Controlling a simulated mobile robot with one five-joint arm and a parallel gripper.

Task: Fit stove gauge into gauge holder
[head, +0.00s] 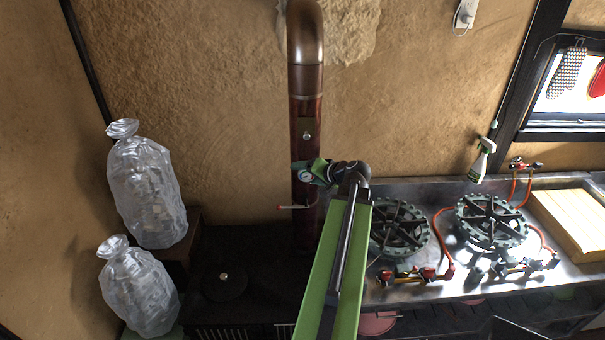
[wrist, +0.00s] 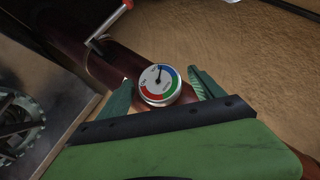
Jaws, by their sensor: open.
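The stove gauge (head: 305,176) is a small round dial with a white face and a silver rim. In the wrist view the gauge (wrist: 160,86) shows red, blue and green bands and faces the camera, in front of the dark red-brown stovepipe (wrist: 127,66). My gripper (head: 312,171) is at the pipe in the head view. In the wrist view my gripper (wrist: 160,77) is open, with one green finger on each side of the gauge and gaps showing beside the dial. No gauge holder can be clearly made out; whatever is behind the dial is hidden.
A red-tipped metal handle (head: 295,207) sticks out from the pipe below the gauge. A dark stove (head: 250,255) is below. Clear bags (head: 147,195) stand at left. Gas burners (head: 398,228), red hoses and a wooden board (head: 575,222) occupy the right counter.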

